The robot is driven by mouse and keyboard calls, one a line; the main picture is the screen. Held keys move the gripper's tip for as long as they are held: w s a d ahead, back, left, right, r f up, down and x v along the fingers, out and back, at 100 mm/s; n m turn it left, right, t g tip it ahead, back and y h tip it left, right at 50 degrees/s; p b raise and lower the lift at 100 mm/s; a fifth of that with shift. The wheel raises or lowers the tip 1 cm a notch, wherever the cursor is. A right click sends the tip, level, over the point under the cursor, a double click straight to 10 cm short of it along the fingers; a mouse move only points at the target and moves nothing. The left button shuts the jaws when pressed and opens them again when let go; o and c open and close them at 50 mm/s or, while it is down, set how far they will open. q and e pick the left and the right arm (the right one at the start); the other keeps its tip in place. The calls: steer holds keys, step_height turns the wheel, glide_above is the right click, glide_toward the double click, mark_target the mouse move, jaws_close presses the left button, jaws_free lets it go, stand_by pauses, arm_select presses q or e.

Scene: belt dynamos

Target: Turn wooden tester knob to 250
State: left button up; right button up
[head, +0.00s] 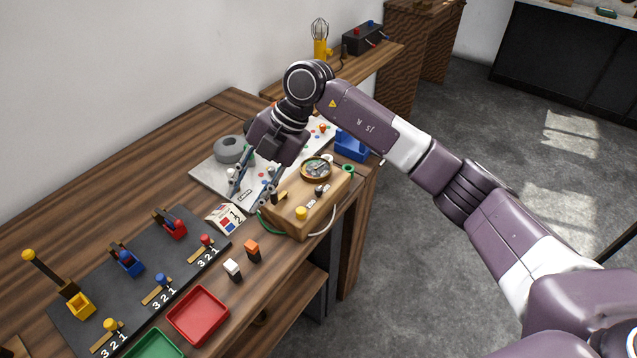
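The wooden tester (327,205) is a light wooden box near the table's right edge. A round brass-rimmed gauge (316,168) sits on its top. A yellow knob (301,213) stands at its near end, and small dark and pale parts lie between them. Which part is the turning knob and its setting are too small to read. My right gripper (254,188) points down at the tester's left side, with its fingers apart and nothing seen between them. Whether it touches the tester is unclear. My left gripper is out of view.
A grey-white board (206,180) with a grey ring (229,149) lies behind the gripper. A numbered card (226,218) stands left of the tester.

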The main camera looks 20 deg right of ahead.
mark_target(319, 188)
steer(key=w+d+r+m+h, duration=0.1)
steer(key=d+h, duration=0.1)
steer(key=d, duration=0.3)
steer(key=w+d+m+h, duration=0.1)
steer(key=d+h, duration=0.1)
steer(key=d, duration=0.3)
steer(key=d+r+m+h, duration=0.1)
steer(key=d+h, duration=0.1)
steer(key=d, duration=0.3)
steer(key=shift+w+r, duration=0.35)
steer(key=shift+w, duration=0.05)
steer(key=shift+d, duration=0.4)
step_height(319, 188, down, 7)
steer(key=shift+r+p, duration=0.1)
steer(key=shift+p, duration=1)
steer(key=shift+f, duration=0.45)
steer(key=shift+c, duration=0.6)
jaws_close()
